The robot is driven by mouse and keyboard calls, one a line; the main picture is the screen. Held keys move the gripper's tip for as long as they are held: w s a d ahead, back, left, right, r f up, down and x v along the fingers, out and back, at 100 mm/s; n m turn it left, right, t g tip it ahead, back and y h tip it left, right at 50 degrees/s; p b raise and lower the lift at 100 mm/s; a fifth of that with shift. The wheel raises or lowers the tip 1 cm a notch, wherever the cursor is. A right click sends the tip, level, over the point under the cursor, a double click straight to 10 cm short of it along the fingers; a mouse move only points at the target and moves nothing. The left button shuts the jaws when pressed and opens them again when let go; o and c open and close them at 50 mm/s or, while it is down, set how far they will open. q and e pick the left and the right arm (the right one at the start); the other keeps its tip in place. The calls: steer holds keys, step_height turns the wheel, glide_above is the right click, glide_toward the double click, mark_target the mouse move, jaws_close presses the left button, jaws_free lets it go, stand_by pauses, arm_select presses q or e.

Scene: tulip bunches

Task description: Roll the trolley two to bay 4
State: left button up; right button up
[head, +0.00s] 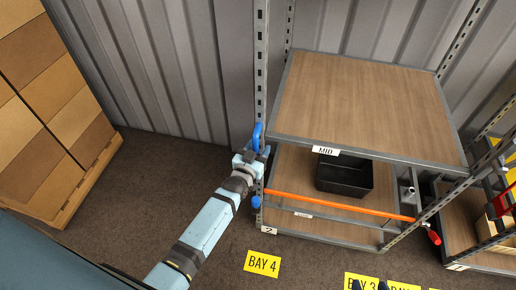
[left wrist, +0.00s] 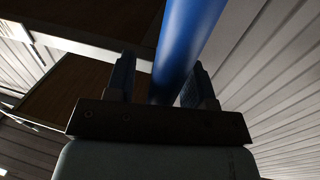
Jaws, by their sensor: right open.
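Trolley two (head: 300,139) is a grey-framed rack with wooden shelves against the back wall, tagged "2" at its lower left corner. A blue upright handle (head: 257,135) is at its left post; it also shows as a thick blue bar in the left wrist view (left wrist: 190,40). My left gripper (head: 254,152) is at this handle, with the bar between its fingers; a gap shows beside the left finger, and its grip is unclear. The yellow BAY 4 label (head: 262,263) lies on the floor in front of the trolley's left end.
A black bin (head: 344,175) stands on the trolley's lower shelf. An orange bar (head: 340,205) crosses its front, red-ended at right. A BAY 3 label (head: 361,280) is partly covered. Another trolley (head: 460,225) stands right; stacked boxes (head: 45,110) stand left. Floor between is clear.

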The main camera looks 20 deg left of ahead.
arm_select(q)
steer(key=s+b, duration=0.1)
steer(key=s, duration=1.2)
steer(key=shift+s+a+b, duration=0.3)
steer(key=shift+s+b, duration=0.1)
